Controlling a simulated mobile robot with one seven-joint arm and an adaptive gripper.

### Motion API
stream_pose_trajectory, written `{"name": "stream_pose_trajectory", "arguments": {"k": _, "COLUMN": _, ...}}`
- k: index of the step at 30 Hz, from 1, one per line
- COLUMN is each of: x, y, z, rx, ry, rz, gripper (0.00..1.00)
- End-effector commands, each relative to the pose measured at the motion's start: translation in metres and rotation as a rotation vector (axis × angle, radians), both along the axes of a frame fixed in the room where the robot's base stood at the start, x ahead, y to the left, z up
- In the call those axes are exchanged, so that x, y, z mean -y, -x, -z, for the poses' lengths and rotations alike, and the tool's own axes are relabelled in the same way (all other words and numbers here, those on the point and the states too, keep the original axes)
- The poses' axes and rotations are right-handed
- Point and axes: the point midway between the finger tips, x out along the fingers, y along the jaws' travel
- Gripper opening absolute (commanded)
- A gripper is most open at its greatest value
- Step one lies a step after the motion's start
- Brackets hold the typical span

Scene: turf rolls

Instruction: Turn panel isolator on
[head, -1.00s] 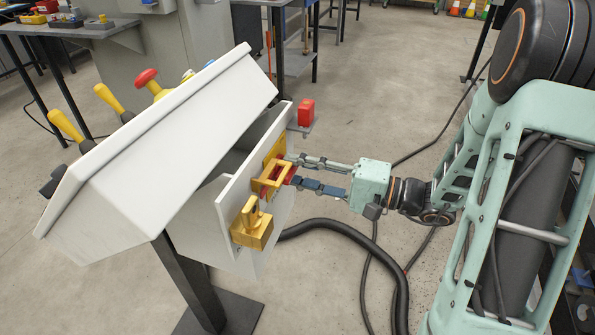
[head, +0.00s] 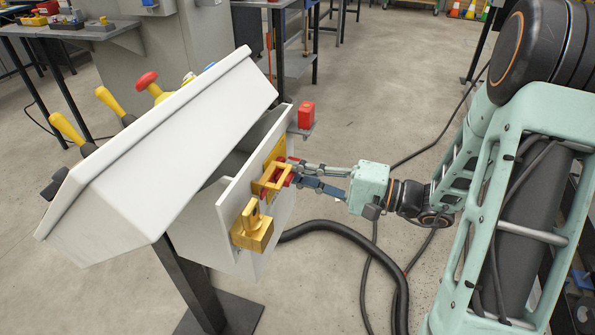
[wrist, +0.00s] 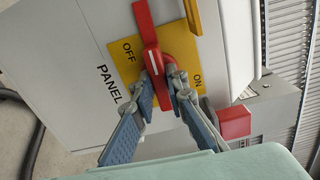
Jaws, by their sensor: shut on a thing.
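The panel isolator's red handle (wrist: 148,32) sits on a yellow plate (wrist: 117,31) marked OFF and ON, with PANEL printed beside it. The white line on the handle lies beside the word OFF in the wrist view.
A red box (head: 306,113) is at the panel's far edge. The sloped white console (head: 160,150) stands left. A thick black hose (head: 350,232) lies below my gripper.

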Motion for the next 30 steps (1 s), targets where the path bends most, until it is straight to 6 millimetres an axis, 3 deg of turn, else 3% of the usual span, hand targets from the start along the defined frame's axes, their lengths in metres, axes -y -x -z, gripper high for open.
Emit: {"name": "stream_pose_trajectory", "arguments": {"k": 30, "x": 0.0007, "y": -0.0001, "z": -0.0047, "rx": -0.830, "ry": -0.302, "rz": 0.001, "gripper": 0.00}}
